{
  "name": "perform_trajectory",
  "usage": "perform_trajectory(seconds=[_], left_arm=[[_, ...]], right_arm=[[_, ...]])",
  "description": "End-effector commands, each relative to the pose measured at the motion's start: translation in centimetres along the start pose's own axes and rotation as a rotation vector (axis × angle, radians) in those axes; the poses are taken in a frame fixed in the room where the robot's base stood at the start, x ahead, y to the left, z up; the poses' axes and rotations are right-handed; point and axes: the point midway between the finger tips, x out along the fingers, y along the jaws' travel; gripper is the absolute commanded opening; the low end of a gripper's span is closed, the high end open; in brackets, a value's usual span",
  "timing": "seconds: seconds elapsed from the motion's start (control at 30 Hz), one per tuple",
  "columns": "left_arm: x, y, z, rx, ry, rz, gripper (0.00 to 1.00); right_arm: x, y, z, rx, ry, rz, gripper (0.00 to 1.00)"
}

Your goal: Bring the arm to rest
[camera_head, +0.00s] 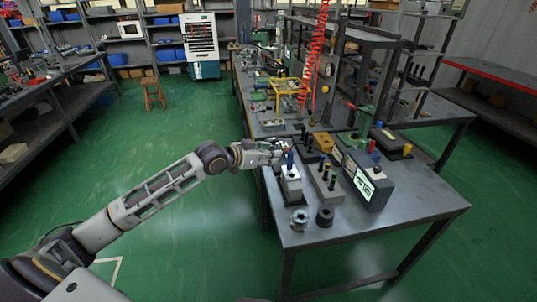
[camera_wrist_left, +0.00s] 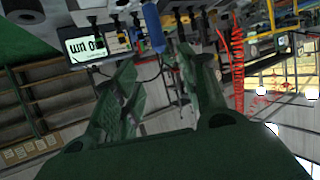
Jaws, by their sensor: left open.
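My left arm reaches in from the left in the head view. Its gripper (camera_head: 277,156) is at the left edge of the metal workbench (camera_head: 400,212), close to a light block (camera_head: 290,180) with a blue-topped post (camera_head: 290,158). In the left wrist view the two fingers of the gripper (camera_wrist_left: 160,88) are spread apart with nothing held between them. A blue handle (camera_wrist_left: 152,25) shows just beyond the fingertips. From these views I cannot tell whether a finger touches it. My right gripper is not in view.
Two round metal pieces (camera_head: 299,219) (camera_head: 324,215) lie near the front edge. A stool (camera_head: 153,92) stands on the open green floor at the left.

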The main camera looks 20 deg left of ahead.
Motion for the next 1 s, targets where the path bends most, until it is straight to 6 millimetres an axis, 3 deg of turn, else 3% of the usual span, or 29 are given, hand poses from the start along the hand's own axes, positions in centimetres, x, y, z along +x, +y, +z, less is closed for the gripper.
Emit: perform_trajectory(seconds=[0.5, 0.77, 0.87, 1.0], left_arm=[[0.0, 0.0, 0.0, 0.004, 0.0, 0.0, 0.43], [0.0, -0.3, -1.4, 0.058, 0.064, -0.017, 0.43], [0.2, -1.9, -1.4, 0.095, 0.082, -0.054, 0.43], [0.7, -5.6, -0.2, 0.141, 0.083, -0.129, 0.43]], right_arm=[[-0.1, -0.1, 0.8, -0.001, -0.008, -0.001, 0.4], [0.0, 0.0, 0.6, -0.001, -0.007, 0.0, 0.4], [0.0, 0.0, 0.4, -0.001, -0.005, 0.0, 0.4], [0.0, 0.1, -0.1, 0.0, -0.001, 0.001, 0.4]])
